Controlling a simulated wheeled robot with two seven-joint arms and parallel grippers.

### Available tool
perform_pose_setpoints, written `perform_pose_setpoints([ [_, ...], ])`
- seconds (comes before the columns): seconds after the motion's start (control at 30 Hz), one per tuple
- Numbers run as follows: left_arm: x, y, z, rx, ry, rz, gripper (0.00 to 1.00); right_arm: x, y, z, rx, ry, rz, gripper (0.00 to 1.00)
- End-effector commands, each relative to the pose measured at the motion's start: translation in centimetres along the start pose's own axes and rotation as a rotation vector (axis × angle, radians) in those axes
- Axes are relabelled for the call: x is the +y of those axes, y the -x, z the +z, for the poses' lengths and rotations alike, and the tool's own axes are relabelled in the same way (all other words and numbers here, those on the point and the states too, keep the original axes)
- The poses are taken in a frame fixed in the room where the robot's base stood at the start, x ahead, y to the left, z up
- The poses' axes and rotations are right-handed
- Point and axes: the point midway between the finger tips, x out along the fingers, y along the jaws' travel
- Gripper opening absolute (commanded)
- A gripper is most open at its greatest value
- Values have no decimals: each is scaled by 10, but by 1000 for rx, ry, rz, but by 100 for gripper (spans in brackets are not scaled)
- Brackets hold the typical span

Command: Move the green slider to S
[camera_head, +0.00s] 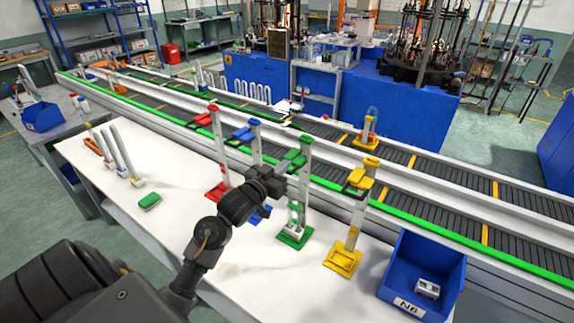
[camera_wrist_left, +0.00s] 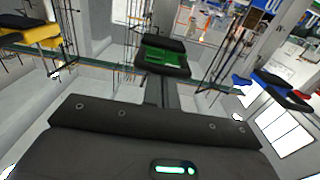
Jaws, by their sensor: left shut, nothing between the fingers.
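The green slider (camera_head: 296,157) sits high on the upright post of the stand with the green base (camera_head: 295,236). In the left wrist view the green slider (camera_wrist_left: 163,57) is straight ahead, with dark parts above and below it. My left gripper (camera_head: 283,172) is shut and empty, close beside the post just below the slider. I cannot tell whether it touches the slider. A narrow dark part of it points at the slider in the wrist view. I can make out no S mark. My right gripper is not in view.
A red-based stand (camera_head: 217,190) and a blue slider (camera_head: 244,134) are to the left; a yellow-based stand (camera_head: 343,257) is to the right. A blue bin (camera_head: 425,262) stands at the table's right end. The conveyor (camera_head: 440,205) runs behind.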

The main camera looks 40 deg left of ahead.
Motion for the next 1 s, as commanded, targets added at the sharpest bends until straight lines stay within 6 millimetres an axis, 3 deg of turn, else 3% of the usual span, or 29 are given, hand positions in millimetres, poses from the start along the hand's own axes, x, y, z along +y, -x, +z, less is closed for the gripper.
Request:
perform_pose_setpoints([
  [1.0,0,0,44,-4,0,1,0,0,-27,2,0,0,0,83],
])
